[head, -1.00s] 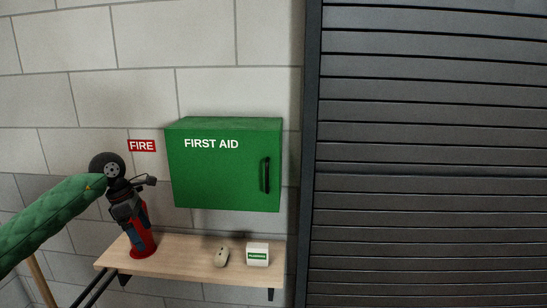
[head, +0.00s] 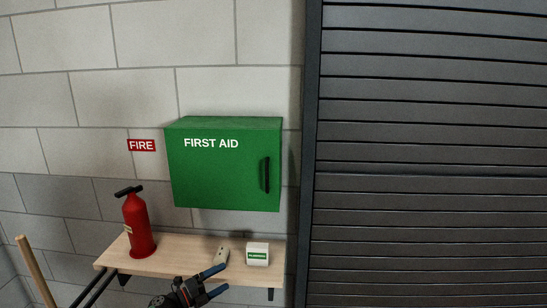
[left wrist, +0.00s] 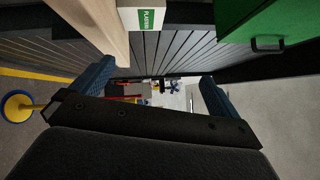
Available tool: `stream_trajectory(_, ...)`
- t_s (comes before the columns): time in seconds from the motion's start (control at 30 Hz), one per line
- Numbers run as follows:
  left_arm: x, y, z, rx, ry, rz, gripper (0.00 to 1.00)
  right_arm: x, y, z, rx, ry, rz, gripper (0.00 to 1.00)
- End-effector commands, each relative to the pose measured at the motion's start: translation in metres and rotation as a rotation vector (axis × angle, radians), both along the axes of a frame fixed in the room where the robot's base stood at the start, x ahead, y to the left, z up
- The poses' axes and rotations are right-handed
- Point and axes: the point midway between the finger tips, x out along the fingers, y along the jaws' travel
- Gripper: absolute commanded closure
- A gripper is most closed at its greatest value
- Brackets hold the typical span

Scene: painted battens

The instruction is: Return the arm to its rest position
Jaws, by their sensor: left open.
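My left gripper (head: 219,281) is low in the head view, in front of the wooden shelf's front edge. Its two blue fingers are spread apart with nothing between them. In the left wrist view the fingers (left wrist: 152,88) also stand wide apart and empty. The rest of my left arm is mostly below the frame. My right gripper is in neither view.
A shut green first aid cabinet (head: 222,175) hangs above. A dark slatted shutter (head: 430,160) fills the right.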

Motion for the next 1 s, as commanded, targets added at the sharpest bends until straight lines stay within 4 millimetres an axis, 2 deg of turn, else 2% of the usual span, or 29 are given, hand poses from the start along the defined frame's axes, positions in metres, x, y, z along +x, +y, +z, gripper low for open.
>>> stream_trajectory(0.03, -0.003, 0.003, -0.028, -0.068, 0.081, 0.07, 0.0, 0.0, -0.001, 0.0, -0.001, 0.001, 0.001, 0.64)
stream_trajectory(0.17, -0.011, 0.018, -0.096, -0.231, 0.289, 0.264, 0.0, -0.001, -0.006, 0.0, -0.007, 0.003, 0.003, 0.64)
stream_trajectory(0.23, -0.021, 0.028, -0.136, -0.31, 0.405, 0.368, 0.0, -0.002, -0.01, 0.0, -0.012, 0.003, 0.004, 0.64)
stream_trajectory(0.37, -0.049, 0.043, -0.21, -0.429, 0.607, 0.545, 0.0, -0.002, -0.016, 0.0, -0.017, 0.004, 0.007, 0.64)
stream_trajectory(0.47, -0.077, 0.052, -0.264, -0.501, 0.75, 0.67, 0.0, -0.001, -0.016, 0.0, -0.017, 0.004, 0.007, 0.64)
stream_trajectory(0.57, -0.111, 0.059, -0.315, -0.563, 0.888, 0.788, 0.0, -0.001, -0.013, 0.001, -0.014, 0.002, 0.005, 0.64)
stream_trajectory(0.7, -0.166, 0.063, -0.381, -0.632, 1.075, 0.944, 0.0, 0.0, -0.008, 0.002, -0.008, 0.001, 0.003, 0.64)
stream_trajectory(0.87, -0.238, 0.062, -0.447, -0.694, 1.279, 1.114, 0.0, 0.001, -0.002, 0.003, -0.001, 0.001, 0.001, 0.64)
stream_trajectory(1.0, -0.308, 0.057, -0.497, -0.731, 1.453, 1.259, 0.0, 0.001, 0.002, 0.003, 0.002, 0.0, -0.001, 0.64)
